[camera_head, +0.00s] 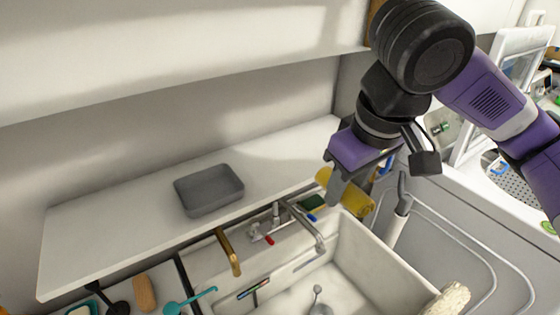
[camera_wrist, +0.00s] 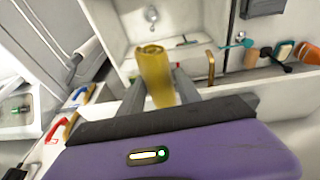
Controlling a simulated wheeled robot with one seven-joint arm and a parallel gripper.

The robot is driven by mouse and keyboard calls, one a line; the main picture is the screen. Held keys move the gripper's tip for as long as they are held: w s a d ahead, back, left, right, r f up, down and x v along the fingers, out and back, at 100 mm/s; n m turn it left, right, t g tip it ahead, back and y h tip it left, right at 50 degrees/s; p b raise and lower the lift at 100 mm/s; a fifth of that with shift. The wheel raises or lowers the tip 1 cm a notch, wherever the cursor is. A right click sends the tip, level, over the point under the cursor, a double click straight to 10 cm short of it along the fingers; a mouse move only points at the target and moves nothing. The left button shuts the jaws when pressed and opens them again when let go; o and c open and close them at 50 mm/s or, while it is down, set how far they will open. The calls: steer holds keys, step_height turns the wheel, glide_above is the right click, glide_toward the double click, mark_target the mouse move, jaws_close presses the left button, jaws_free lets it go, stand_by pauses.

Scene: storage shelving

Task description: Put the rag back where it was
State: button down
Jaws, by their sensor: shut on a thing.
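A yellow rolled cloth (camera_head: 358,200), which looks like the rag, is between the fingers of my gripper (camera_head: 343,186). My gripper is shut on it and holds it above the back right corner of the sink. In the wrist view the rag (camera_wrist: 154,68) stands out past the fingertips of my gripper (camera_wrist: 158,88), with the sink basin beyond it. In the head view a finger hides part of the roll.
A grey tray (camera_head: 208,206) stands empty on the white shelf (camera_head: 110,232) behind the sink (camera_head: 372,262). A faucet (camera_head: 308,228) rises near the rag. A brush and several utensils hang left of the basin. A cream rolled thing (camera_head: 447,299) lies at the sink's front right.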

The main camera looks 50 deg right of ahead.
steer(key=p, duration=0.3)
glide_above(282, 173)
steer(key=s, duration=0.1)
steer(key=shift+s+a+f, duration=0.1)
steer(key=shift+a+f, duration=0.05)
steer(key=shift+f, duration=0.45)
steer(key=shift+s+a+f, duration=0.1)
steer(key=shift+a+f, duration=0.05)
steer(key=shift+f, duration=0.4)
step_height(282, 173, down, 4)
steer(key=shift+r, duration=0.25)
steer(key=shift+w+f+p, duration=0.2)
steer(key=shift+f+p, duration=0.3)
steer(key=shift+f, duration=0.1)
steer(key=shift+f, duration=0.1)
steer(key=c, duration=0.8)
jaws_free()
steer(key=shift+c, duration=0.2)
steer(key=b+v, duration=0.1)
steer(key=v, duration=1.1)
steer(key=shift+s, duration=0.1)
